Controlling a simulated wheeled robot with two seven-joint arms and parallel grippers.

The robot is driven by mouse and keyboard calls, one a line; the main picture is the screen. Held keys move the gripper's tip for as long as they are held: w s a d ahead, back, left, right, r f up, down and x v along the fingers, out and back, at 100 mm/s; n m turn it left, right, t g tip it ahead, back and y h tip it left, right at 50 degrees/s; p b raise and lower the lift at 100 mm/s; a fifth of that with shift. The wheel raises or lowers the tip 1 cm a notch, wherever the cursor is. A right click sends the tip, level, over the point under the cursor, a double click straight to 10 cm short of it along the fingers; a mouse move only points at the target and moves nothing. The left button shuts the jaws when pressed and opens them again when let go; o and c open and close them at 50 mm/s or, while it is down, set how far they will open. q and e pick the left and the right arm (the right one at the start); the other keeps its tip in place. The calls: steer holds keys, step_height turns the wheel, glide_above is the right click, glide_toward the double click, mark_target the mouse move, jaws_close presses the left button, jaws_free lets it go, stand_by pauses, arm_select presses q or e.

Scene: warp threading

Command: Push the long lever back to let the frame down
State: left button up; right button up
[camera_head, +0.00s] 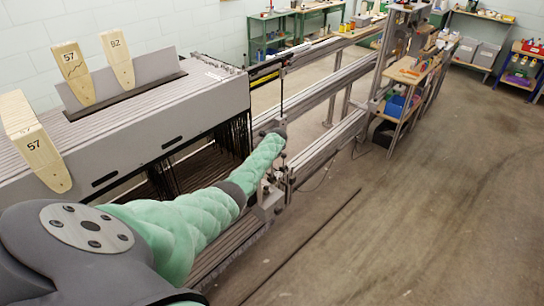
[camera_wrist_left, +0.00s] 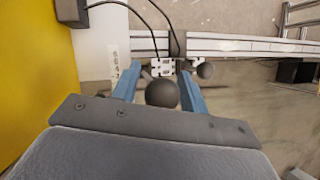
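My left arm reaches across the head view to the machine's side, and its dark gripper end (camera_head: 272,128) is small there, its fingers hard to make out. In the left wrist view, the two blue fingers of my left gripper (camera_wrist_left: 160,88) stand apart. A dark round knob (camera_wrist_left: 162,93) lies between them, with a narrow gap showing on its left side. A second, smaller dark knob (camera_wrist_left: 205,70) is just outside the right finger. In the head view, a thin dark upright rod (camera_head: 282,95) rises beside my gripper; I cannot tell whether it is the long lever. My right gripper is out of view.
The grey frame block (camera_head: 150,120) with wooden tags fills the left. Long metal rails (camera_head: 335,80) run to the back. A shelf cart (camera_head: 405,75) stands beyond. A thin dark bar (camera_head: 310,235) lies along the floor. The floor at the right (camera_head: 440,200) is clear.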

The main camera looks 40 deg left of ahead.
arm_select(q)
steer(key=shift+o, duration=0.4)
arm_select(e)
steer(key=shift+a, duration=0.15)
arm_select(q)
steer(key=shift+r, duration=0.15)
steer(key=shift+s+d+r, duration=0.15)
steer(key=shift+d+r, duration=0.15)
steer(key=shift+r, duration=0.25)
steer(key=b+v, duration=0.1)
steer(key=v, duration=0.5)
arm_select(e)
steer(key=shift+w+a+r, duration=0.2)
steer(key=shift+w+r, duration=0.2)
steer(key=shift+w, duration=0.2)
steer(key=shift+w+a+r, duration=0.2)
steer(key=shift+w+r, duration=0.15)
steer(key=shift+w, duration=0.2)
